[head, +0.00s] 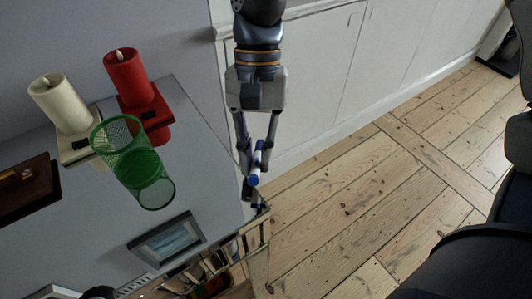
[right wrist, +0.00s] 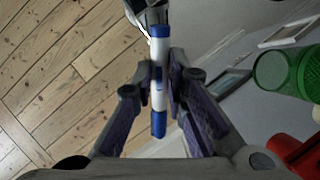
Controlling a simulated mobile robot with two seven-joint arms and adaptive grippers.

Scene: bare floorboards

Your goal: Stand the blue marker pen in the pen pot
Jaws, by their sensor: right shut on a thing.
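The blue marker pen (head: 257,160) has a white body and blue ends. My right gripper (head: 254,167) is shut on it, one finger on each side, off the table's right edge in the head view. In the right wrist view the pen (right wrist: 159,80) runs up and down the picture between the fingers (right wrist: 158,88). The pen pot is a green mesh cylinder (head: 147,180) standing on the grey table, left of the gripper and apart from it. It also shows at the right of the right wrist view (right wrist: 285,72). I cannot make out my left gripper.
A red candle (head: 128,78) and a cream candle (head: 62,105) on holders stand close behind the pot. A dark wooden box (head: 27,190) is at the left. A framed picture (head: 167,241) lies at the front of the grey table (head: 205,165). Bare floorboards (head: 360,200) lie right.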

